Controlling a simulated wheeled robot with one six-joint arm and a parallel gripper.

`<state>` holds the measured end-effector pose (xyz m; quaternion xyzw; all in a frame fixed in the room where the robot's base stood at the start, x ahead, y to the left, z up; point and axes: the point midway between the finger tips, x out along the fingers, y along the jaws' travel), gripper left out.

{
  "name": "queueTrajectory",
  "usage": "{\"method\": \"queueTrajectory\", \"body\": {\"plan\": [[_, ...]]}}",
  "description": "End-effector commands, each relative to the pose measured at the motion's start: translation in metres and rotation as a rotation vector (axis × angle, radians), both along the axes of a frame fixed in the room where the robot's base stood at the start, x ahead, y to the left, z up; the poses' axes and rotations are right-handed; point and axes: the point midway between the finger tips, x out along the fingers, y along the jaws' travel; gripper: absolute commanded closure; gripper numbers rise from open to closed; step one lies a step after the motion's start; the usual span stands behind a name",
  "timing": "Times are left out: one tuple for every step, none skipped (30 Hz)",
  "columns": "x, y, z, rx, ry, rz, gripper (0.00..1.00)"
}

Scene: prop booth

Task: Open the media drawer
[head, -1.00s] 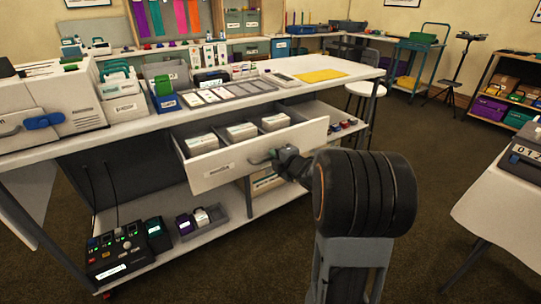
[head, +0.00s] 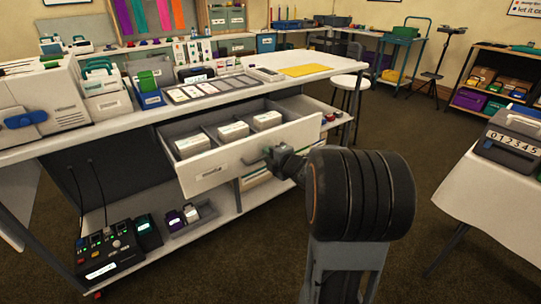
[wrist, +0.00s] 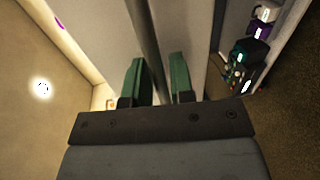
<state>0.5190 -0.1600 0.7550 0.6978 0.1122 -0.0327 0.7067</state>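The media drawer (head: 215,176) is a white-fronted drawer under the white counter. It stands well out, with stacks of white cards (head: 232,131) inside. Its grey handle (head: 252,160) is on the front, partly hidden by my gripper. My gripper (head: 270,156) is at the handle, and my dark wrist hides part of the area to its right. In the wrist view my gripper's two green fingers (wrist: 160,84) stand on either side of a grey bar, close to it.
A white stool (head: 348,82) stands behind the counter's right end. A cloth-covered table (head: 480,190) is at the right. Carpet between is clear.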

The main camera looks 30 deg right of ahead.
Motion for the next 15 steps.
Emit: {"method": "queueTrajectory", "body": {"plan": [[0.0001, 0.0, 0.0, 0.0, 0.0, 0.0, 0.73], [0.0001, 0.0001, 0.0001, 0.0, 0.0, 0.001, 0.7], [0.0001, 0.0001, 0.0001, 0.0, 0.0, 0.001, 0.67], [0.0001, 0.0002, 0.0001, 0.0, -0.001, 0.001, 0.64], [0.0001, 0.0002, 0.0002, 0.0, -0.001, 0.001, 0.64], [0.0001, 0.0002, 0.0002, -0.001, -0.001, 0.001, 0.64], [0.0001, 0.0002, 0.0002, -0.001, -0.001, 0.001, 0.64], [0.0001, 0.0002, 0.0002, -0.001, -0.001, 0.001, 0.64], [0.0001, 0.0002, 0.0002, -0.001, -0.001, 0.001, 0.64], [0.0, 0.0001, 0.0003, -0.001, -0.001, 0.001, 0.64], [-0.0003, 0.0001, 0.0005, -0.001, -0.001, 0.001, 0.64], [-0.0015, -0.0004, 0.001, -0.001, -0.001, 0.001, 0.64], [-0.0031, -0.0007, 0.0017, -0.001, -0.001, 0.0, 0.64], [-0.0052, -0.0013, 0.0025, -0.001, -0.002, -0.001, 0.64], [-0.0091, -0.002, 0.0037, 0.0, -0.002, -0.001, 0.64]]}}
